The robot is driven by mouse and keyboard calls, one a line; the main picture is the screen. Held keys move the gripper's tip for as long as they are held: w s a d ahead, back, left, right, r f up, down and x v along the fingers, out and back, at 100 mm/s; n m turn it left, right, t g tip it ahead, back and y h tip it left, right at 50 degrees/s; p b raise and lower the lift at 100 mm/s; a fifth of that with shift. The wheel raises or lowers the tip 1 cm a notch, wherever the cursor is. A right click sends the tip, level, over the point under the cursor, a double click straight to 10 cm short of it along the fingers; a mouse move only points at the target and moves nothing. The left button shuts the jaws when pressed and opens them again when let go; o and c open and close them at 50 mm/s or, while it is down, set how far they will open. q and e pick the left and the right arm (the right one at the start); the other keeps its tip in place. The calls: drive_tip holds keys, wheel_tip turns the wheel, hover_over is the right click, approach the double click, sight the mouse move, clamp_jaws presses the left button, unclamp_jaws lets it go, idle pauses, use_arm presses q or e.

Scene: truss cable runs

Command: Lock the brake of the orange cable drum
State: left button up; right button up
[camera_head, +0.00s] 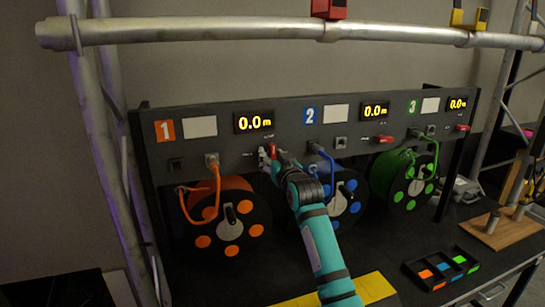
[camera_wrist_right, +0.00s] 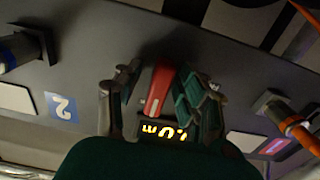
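The orange cable drum (camera_head: 229,222) is a black reel with orange discs and an orange cable (camera_head: 211,206), under the panel's orange 1 label. Its red brake lever (camera_head: 272,150) sits on the panel just below the first display; it also shows in the right wrist view (camera_wrist_right: 159,88), pointing toward the display. My right gripper (camera_head: 269,156) is at this lever, its fingers (camera_wrist_right: 160,98) apart on either side. The finger on the right of the wrist view is close to the lever; I cannot tell whether it touches. My left gripper is not in view.
The blue drum (camera_head: 349,198) and green drum (camera_head: 409,187) stand to the right, with red levers (camera_head: 384,139) (camera_head: 462,128) lying sideways. A pipe (camera_head: 200,30) crosses above the panel. A tray (camera_head: 441,268) of coloured pieces lies on the table at front right.

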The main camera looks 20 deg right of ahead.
drive_tip(key=shift+r, duration=0.1)
drive_tip(key=s, duration=1.2)
drive_tip(key=shift+d, duration=0.2)
